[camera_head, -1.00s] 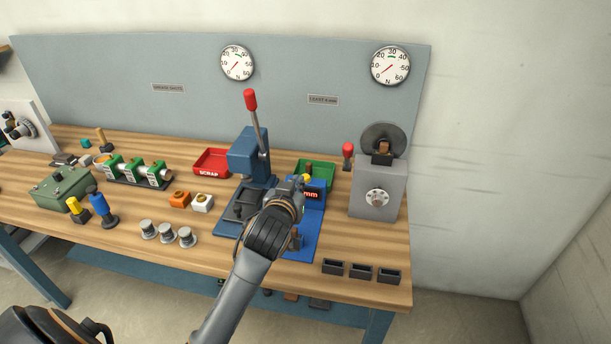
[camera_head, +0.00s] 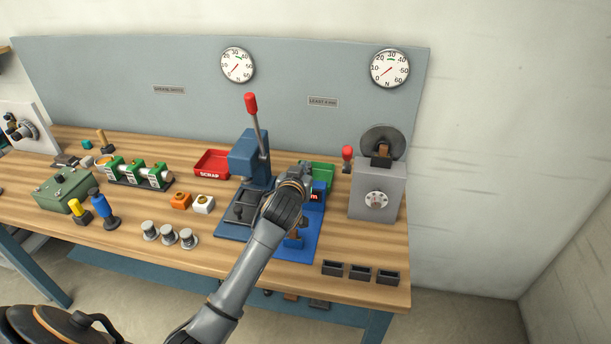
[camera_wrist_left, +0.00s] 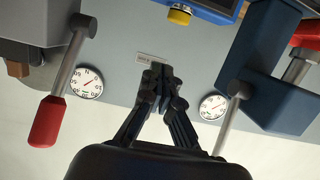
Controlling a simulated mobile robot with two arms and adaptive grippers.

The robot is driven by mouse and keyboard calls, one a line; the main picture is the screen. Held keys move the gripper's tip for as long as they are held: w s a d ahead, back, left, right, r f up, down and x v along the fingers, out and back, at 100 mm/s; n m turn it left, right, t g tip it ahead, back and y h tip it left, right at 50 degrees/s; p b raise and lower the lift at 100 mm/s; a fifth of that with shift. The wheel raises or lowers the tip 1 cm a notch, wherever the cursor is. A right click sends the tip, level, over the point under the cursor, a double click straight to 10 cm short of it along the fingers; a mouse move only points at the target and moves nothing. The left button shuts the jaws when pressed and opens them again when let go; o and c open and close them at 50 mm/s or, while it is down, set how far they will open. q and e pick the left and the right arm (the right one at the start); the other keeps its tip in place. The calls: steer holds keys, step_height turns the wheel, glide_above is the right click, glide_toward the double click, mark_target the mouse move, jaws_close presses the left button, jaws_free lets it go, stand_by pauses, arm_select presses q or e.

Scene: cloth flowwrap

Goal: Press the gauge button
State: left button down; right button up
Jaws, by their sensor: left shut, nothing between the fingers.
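The blue gauge (camera_head: 317,186) stands on a blue base plate (camera_head: 302,246), right of the lever press. Part of its lit red display shows beside my gripper. In the left wrist view the gauge (camera_wrist_left: 218,8) is at the top edge, with a yellow button (camera_wrist_left: 180,15) on a dark collar beside it. In the head view my gripper hides the button. My left gripper (camera_head: 304,168) is shut and empty, over the gauge. In the wrist view its fingertips (camera_wrist_left: 158,76) appear below the button, with no visible contact. My right gripper is not in view.
The blue press (camera_head: 250,158) with its red-knobbed lever stands close left of my gripper. A grey machine (camera_head: 377,190) with a red-knobbed lever is to the right. Small black bins (camera_head: 360,272) line the front edge.

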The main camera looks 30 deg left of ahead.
arm_select(q)
steer(key=f, duration=0.1)
steer(key=w+f, duration=0.1)
steer(key=f, duration=0.1)
steer(key=shift+w+a+p, duration=0.25)
steer(key=shift+w+p, duration=0.05)
steer(key=shift+w, duration=0.1)
steer(key=shift+f, duration=0.75)
